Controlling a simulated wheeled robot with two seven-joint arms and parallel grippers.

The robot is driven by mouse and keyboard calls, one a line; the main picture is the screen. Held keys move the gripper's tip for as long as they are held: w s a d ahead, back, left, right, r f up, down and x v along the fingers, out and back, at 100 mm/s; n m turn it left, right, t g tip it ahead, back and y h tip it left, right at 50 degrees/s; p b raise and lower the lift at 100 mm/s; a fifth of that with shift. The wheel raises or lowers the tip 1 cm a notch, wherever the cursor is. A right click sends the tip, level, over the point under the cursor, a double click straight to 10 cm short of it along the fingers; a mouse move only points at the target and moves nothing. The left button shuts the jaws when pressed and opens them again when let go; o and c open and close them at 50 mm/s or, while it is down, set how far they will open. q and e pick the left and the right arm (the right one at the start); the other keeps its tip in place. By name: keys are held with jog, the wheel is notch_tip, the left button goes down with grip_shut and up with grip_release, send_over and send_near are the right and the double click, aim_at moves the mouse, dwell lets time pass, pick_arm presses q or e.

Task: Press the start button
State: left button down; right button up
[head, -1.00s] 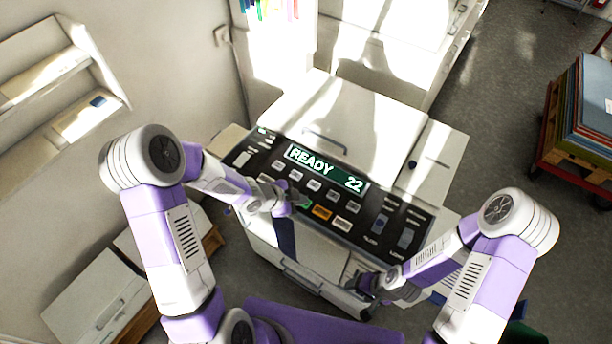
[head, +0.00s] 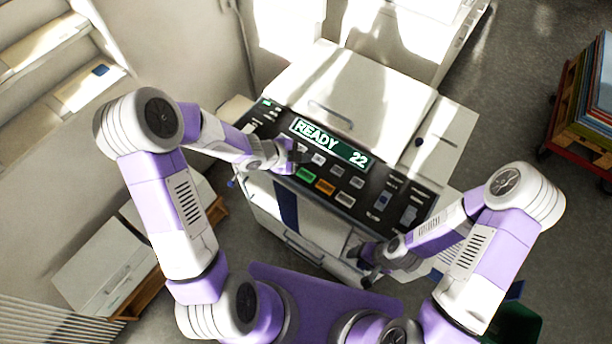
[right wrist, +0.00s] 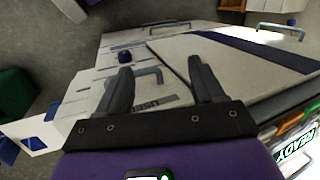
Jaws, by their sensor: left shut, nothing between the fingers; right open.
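The copier's dark control panel (head: 384,187) carries a display (head: 330,143) reading "READY 22". Below the display, a green button (head: 306,175) sits left of an orange button (head: 325,187), among several grey ones; I cannot read their labels. My left gripper (head: 294,154) is shut and empty, over the panel's left part, up and left of the green button; whether it touches the panel is unclear. It hides some grey keys. My right gripper (head: 364,268) is open and empty by the copier's front; it also shows in the right wrist view (right wrist: 160,76).
The copier's white lid (head: 340,85) lies behind the panel. A cart with stacked coloured sheets (head: 590,95) stands at the far right. White boxes (head: 105,262) sit at the lower left, shelves (head: 50,90) at the upper left. The grey floor (head: 510,100) to the right is open.

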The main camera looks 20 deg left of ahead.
aim_at(303, 176)
pick_arm(q)
jog(key=shift+f+b, duration=3)
jog(key=shift+f, duration=0.5)
jog(key=shift+f, duration=0.1)
jog(key=shift+f+b, duration=0.3)
jog(key=shift+b, duration=0.05)
jog(key=shift+f+b, duration=0.4)
jog(key=shift+r, duration=0.15)
jog(key=shift+r+p, duration=0.7)
jog(key=shift+p, duration=0.15)
notch_tip(303, 176, up, 5)
jog(key=p, duration=0.5)
